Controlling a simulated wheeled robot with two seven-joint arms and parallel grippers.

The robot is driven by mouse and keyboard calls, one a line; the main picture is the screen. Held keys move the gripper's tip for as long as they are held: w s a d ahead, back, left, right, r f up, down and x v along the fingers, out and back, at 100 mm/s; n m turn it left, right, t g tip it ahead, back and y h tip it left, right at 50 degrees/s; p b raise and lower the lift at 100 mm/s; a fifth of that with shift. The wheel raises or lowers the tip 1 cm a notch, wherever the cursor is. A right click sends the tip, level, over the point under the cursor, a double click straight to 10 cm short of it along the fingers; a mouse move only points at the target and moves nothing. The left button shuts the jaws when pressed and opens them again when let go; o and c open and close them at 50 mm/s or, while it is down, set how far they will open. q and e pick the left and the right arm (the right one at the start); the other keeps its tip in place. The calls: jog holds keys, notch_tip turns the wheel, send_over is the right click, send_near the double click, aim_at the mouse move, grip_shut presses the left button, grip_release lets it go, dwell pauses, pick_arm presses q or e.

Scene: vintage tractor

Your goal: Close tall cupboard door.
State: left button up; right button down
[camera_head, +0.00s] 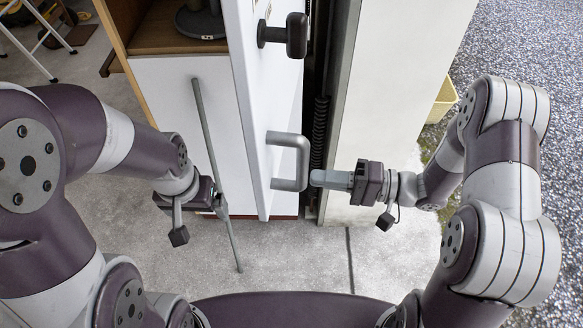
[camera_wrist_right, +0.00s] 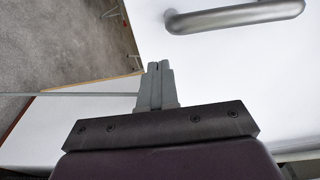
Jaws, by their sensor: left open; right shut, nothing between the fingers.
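The white tall cupboard door (camera_head: 252,100) stands open in the middle of the head view, seen nearly edge-on. Its grey D-shaped handle (camera_head: 303,160) is on the right-facing side. The cupboard's wooden interior (camera_head: 165,28) shows to the left. My right gripper (camera_head: 316,178) is shut and empty, its fingertips just right of the handle; contact is unclear. In the right wrist view its fingers (camera_wrist_right: 157,85) lie before the white door face, with the handle (camera_wrist_right: 235,14) to the upper right. My left gripper (camera_head: 221,204) is open, left of the door.
A thin grey rod (camera_head: 205,125) slants past my left gripper; its attachment is unclear. A dark handle (camera_head: 285,35) sits above the grey one. A pale panel (camera_head: 395,90) stands on the right, with a yellowish bin (camera_head: 443,99) behind it. Bare concrete floor (camera_head: 300,260) lies in front.

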aim_at(276, 172)
jog(key=a, duration=0.2)
jog(key=a+p, duration=0.1)
jog(key=a, duration=0.1)
jog(key=w+a, duration=0.1)
jog(key=a, duration=0.1)
jog(key=shift+a+p, duration=0.3)
jog(key=shift+p, duration=0.1)
jog(key=shift+w+a, duration=0.1)
